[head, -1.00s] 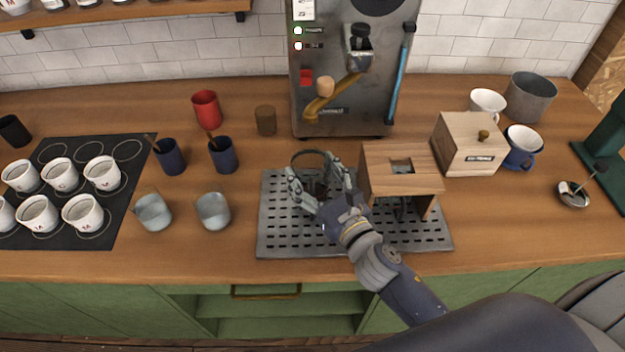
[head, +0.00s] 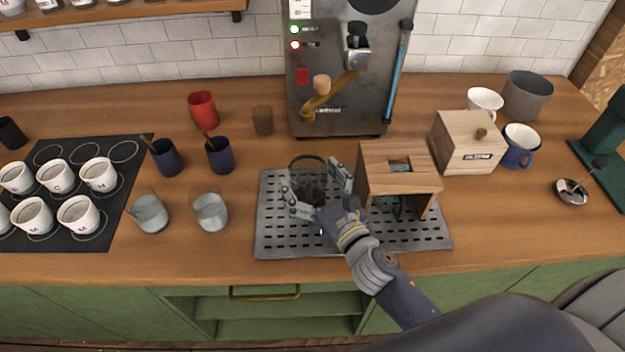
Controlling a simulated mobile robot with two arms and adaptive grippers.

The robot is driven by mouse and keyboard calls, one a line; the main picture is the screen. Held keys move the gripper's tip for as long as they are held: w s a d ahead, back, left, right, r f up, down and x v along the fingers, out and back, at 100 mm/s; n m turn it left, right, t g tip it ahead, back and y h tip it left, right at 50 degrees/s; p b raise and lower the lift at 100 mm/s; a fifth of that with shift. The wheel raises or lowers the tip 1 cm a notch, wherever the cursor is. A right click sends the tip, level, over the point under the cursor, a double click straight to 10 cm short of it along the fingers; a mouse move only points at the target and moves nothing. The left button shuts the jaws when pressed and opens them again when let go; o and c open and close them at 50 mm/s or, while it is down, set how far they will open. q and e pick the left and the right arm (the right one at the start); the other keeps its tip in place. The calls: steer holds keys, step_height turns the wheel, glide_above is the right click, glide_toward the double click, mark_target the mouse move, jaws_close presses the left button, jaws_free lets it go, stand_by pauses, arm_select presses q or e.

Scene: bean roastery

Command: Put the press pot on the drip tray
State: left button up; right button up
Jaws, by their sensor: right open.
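The press pot (head: 309,165) is a dark, see-through vessel with a round rim. It stands on the left part of the grey slotted drip tray (head: 276,243), partly hidden behind my right gripper. My right gripper (head: 318,186) is open, with one finger on the left and one on the right in front of the pot. I cannot tell whether the fingers touch it. My left gripper is not in view.
A wooden stand (head: 399,165) sits on the tray's right part, close to my right gripper. The roaster machine (head: 345,90) stands behind. Two glass cups (head: 210,210) are left of the tray. A wooden box (head: 468,143) is at right.

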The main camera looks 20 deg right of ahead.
steer(key=shift+r, duration=0.25)
steer(key=s+b, duration=0.1)
steer(key=s, duration=0.2)
steer(key=s+d+b, duration=0.1)
steer(key=s, duration=0.3)
steer(key=s+d+b, duration=0.1)
steer(key=s, duration=0.2)
steer(key=shift+s+f+b, duration=0.2)
steer(key=shift+f+b, duration=0.1)
steer(key=shift+b, duration=0.05)
steer(key=shift+s+d+r, duration=0.1)
steer(key=shift+s+r, duration=0.1)
steer(key=shift+s, duration=0.55)
